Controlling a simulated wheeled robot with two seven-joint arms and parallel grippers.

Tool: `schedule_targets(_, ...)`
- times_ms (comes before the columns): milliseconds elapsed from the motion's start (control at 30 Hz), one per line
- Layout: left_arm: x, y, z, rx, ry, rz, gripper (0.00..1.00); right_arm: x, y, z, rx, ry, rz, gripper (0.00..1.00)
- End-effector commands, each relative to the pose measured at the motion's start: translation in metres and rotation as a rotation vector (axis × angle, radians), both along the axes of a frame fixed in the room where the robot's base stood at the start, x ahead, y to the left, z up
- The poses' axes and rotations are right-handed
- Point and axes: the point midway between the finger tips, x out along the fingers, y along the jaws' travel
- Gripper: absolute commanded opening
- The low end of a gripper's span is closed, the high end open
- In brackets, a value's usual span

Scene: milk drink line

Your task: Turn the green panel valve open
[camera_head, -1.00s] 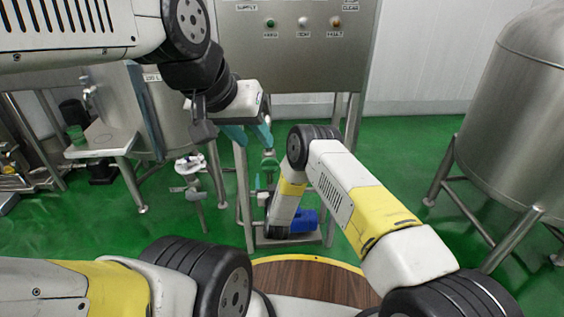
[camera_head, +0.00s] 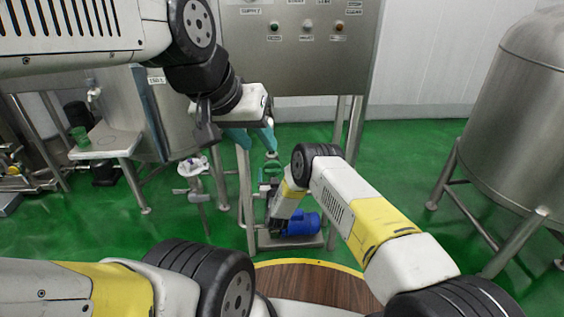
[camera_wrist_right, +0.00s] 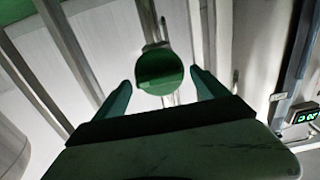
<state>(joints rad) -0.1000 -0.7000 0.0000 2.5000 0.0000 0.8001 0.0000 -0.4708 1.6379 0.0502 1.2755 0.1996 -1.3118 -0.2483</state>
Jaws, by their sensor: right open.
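The green valve knob (camera_wrist_right: 160,72) is a round disc in the right wrist view. It lies between the two teal fingers of my right gripper (camera_wrist_right: 160,82), which is open, with a gap on each side. In the head view my right arm's own links largely hide that gripper. A green patch (camera_head: 270,174) shows there beside the wrist; I cannot tell whether it is the valve or a finger. My left gripper (camera_head: 249,140) hangs higher up, below the panel, with its teal fingers apart and nothing visible between them.
A steel control panel (camera_head: 300,65) with lamps and switches stands behind. A blue pump motor (camera_head: 300,224) sits low between the stand legs. A second valve with a white top (camera_head: 193,166) is at left. A large steel tank (camera_head: 520,110) stands right, with open green floor before it.

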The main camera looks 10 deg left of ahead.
Motion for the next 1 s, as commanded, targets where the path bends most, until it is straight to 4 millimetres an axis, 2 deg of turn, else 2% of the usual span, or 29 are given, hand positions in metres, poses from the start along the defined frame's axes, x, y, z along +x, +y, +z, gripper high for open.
schedule_targets(33, 0.0, 0.0, 0.0, 0.0, 0.0, 0.0, 0.36, 0.0, 0.0, 0.0001, 0.0, 0.0, 0.0, 0.82)
schedule_targets(67, 0.0, 0.0, 0.0, 0.0, 0.0, 0.0, 0.36, -0.0001, 0.0, 0.0001, 0.0, 0.0, 0.0, 0.76)
schedule_targets(300, 0.0, 0.0, 0.0, 0.0, 0.0, 0.0, 0.36, -0.0001, 0.0001, 0.0003, 0.0, -0.001, 0.0, 0.29)
schedule_targets(667, 0.0, 0.0, 0.0, 0.0, 0.0, 0.0, 0.36, -0.0006, 0.0013, 0.0007, -0.057, -0.018, 0.002, 0.27)
schedule_targets(1000, 0.0, 0.0, 0.0, 0.0, 0.0, 0.0, 0.36, -0.0011, 0.003, 0.0009, -0.296, -0.088, 0.002, 0.27)
